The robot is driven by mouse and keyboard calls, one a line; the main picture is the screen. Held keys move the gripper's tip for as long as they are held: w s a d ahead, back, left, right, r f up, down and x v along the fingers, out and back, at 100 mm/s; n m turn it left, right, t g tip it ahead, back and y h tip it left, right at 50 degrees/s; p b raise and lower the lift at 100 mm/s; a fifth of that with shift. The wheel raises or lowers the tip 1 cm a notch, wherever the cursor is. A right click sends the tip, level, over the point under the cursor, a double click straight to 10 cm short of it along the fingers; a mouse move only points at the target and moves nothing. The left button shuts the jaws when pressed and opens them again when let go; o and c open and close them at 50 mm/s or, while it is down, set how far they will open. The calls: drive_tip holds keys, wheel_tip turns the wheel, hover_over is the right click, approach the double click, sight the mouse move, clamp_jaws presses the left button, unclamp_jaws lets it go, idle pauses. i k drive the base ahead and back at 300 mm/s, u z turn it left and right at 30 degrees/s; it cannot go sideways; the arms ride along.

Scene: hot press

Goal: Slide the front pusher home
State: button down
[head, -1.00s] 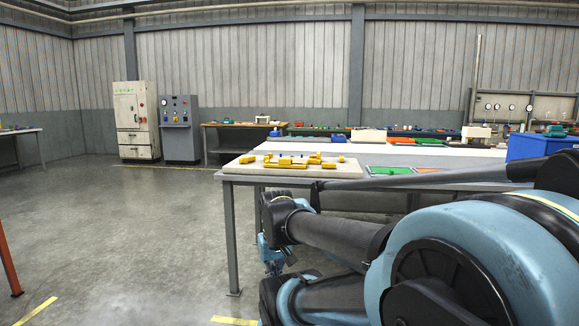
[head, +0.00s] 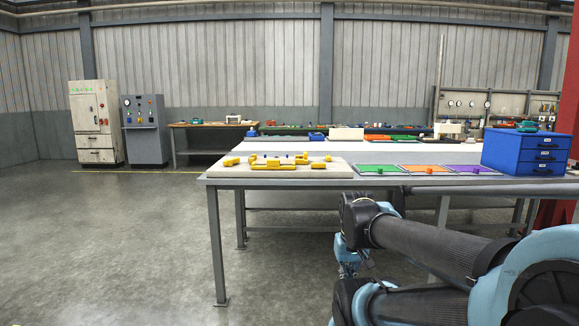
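A pale board (head: 228,171) lies on the near left end of the grey-framed table, with several yellow pieces on it. A long yellow piece (head: 271,166) lies near the board's front middle, and another yellow piece (head: 231,161) lies at its left. I cannot tell which piece is the front pusher. My gripper (head: 348,268) hangs below the tabletop height, in front of the table and to the right of the board, apart from the yellow pieces. It is small and partly hidden by my arm, so its fingers cannot be made out.
Green (head: 379,170), orange (head: 424,169) and purple (head: 472,169) panels lie right of the board. A blue drawer box (head: 525,153) stands at the table's right. A table leg (head: 217,245) stands at the front left. Open floor (head: 110,240) lies to the left.

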sight(271, 164)
drive_tip(key=z, duration=0.05)
drive_tip(key=i, duration=1)
drive_tip(key=u, duration=0.05)
